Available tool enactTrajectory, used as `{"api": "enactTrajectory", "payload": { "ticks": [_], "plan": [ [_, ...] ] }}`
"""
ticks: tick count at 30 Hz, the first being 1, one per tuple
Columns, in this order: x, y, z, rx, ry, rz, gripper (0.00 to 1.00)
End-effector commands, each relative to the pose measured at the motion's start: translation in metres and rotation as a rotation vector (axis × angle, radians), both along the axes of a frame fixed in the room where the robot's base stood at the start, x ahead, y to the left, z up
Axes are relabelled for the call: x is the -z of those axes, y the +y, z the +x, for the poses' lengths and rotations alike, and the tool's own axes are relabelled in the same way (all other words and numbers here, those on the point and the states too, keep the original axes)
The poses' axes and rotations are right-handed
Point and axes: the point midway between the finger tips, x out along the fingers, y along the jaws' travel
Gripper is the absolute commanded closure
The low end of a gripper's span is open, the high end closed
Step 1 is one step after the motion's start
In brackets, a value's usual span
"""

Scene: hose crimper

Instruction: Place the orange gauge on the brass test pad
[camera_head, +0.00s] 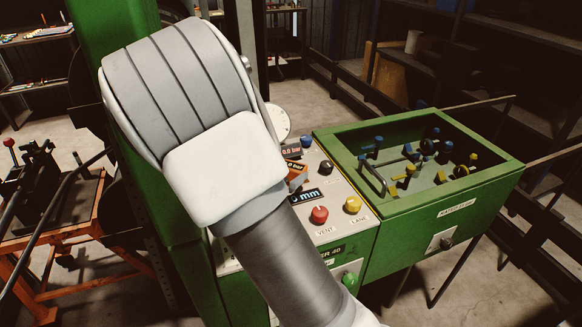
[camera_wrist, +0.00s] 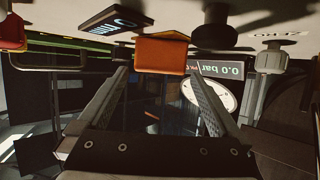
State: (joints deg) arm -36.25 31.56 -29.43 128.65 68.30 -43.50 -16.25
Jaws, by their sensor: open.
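The orange gauge (camera_head: 296,173) is on the sloped grey control panel, partly hidden behind my arm, with a small dark display reading in bar. In the wrist view the gauge (camera_wrist: 160,55) is an orange block centred at the far end of my gripper (camera_wrist: 158,73). The two fingers are apart, one toward each side of the gauge. I cannot tell whether they touch it. My gripper is hidden behind my arm in the head view. I cannot make out the brass test pad in either view.
The panel carries a red button (camera_head: 320,215), a yellow button (camera_head: 352,204), a blue knob (camera_head: 306,141), a black knob (camera_head: 326,167) and a mm display (camera_head: 304,196). A white dial (camera_head: 275,122) stands behind. A green bin (camera_head: 340,147) with several fittings is at right.

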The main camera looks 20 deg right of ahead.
Motion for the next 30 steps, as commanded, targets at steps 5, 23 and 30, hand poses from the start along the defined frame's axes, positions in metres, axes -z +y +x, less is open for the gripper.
{"api": "enactTrajectory", "payload": {
  "ticks": [5,23,30],
  "plan": [
    [-0.009,0.014,-0.013,-0.002,0.000,0.001,0.00],
    [-0.066,0.097,-0.027,-0.425,0.097,0.466,0.00],
    [-0.110,0.125,-0.074,-0.644,0.188,0.546,0.00]
  ]
}}
